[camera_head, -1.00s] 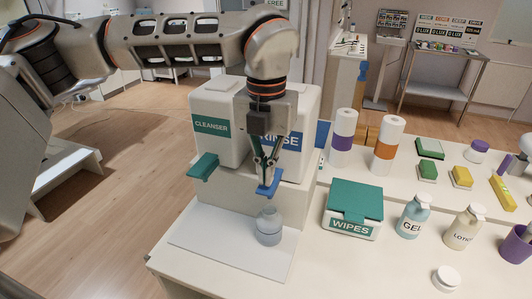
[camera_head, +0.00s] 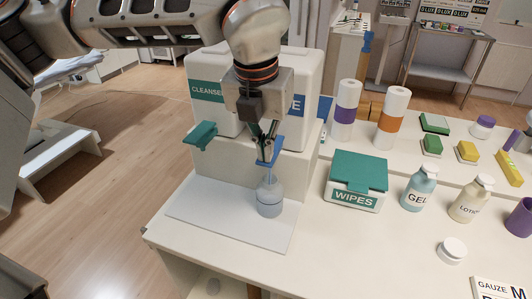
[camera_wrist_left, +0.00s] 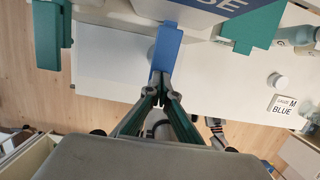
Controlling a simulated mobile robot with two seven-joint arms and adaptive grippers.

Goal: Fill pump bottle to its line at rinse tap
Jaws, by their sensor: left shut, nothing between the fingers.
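The pump bottle (camera_head: 269,198), pale grey-blue and without a pump head, stands upright on the white drip board below the rinse tap. A band runs around its body; I cannot tell the liquid level. The blue rinse tap lever (camera_head: 270,150) sticks out from the white RINSE tank (camera_head: 297,84) and also shows in the wrist view (camera_wrist_left: 167,50). A thin bluish stream seems to run from the tap into the bottle's mouth. My left gripper (camera_head: 264,157) is shut and empty, its fingertips (camera_wrist_left: 162,88) at the lever's front end, seemingly touching it. My right gripper is not in view.
The CLEANSER tank (camera_head: 208,108) with its green lever (camera_head: 201,135) is on the left. The WIPES box (camera_head: 357,178), GEL bottle (camera_head: 418,189), lotion bottle (camera_head: 470,200) and a white round jar (camera_head: 452,250) stand to the right.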

